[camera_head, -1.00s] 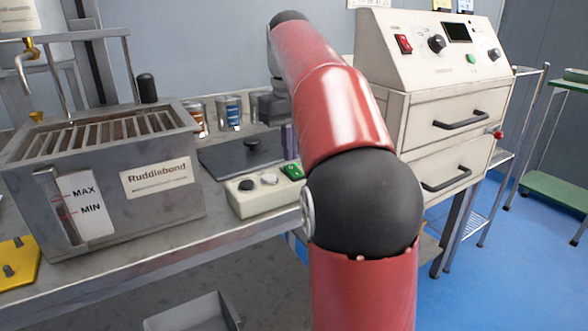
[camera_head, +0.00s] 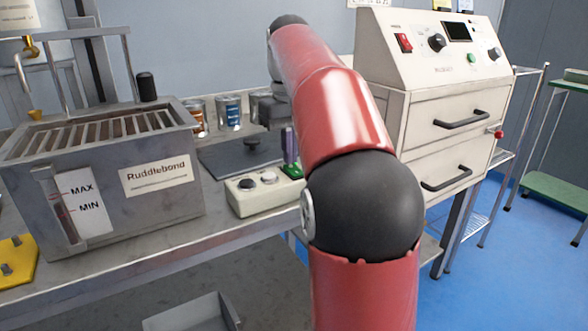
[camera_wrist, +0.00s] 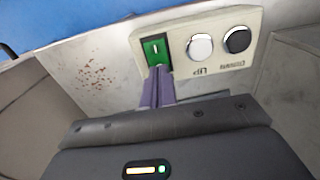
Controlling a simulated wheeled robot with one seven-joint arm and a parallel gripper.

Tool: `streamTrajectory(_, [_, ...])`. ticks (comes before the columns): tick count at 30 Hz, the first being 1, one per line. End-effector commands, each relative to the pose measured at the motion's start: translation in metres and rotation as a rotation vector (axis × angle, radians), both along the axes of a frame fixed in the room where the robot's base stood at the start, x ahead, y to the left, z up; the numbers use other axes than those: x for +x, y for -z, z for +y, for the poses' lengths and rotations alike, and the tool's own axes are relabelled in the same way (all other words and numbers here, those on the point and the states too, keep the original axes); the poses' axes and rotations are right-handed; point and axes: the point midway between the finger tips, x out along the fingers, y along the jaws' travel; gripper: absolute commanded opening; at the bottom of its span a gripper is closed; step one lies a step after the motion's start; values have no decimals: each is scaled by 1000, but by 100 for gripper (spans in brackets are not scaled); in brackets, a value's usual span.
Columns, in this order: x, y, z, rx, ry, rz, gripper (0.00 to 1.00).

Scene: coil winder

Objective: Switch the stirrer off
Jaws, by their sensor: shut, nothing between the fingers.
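A cream control box (camera_head: 250,195) sits at the bench's front edge. It carries a green rocker switch (camera_head: 291,172) at its right end and two round buttons, one white and one black. In the wrist view the green switch (camera_wrist: 155,48) shows a white line mark. My gripper (camera_wrist: 158,72) is shut and empty, its purple fingertips at the near edge of the switch; I cannot tell whether they touch it. In the head view my gripper (camera_head: 291,158) stands just above the switch and partly hides it.
A grey tank (camera_head: 110,200) labelled Ruddlebond stands left of the box. A dark plate (camera_head: 240,155) and several cans (camera_head: 229,112) lie behind. A cream cabinet (camera_head: 425,120) with a red switch and knobs stands to the right.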

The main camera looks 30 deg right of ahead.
Motion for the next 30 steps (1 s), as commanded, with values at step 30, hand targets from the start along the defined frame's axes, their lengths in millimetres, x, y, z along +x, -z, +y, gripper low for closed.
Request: streamTrajectory(30, [0, -19, 0, 0, 0, 1, 0])
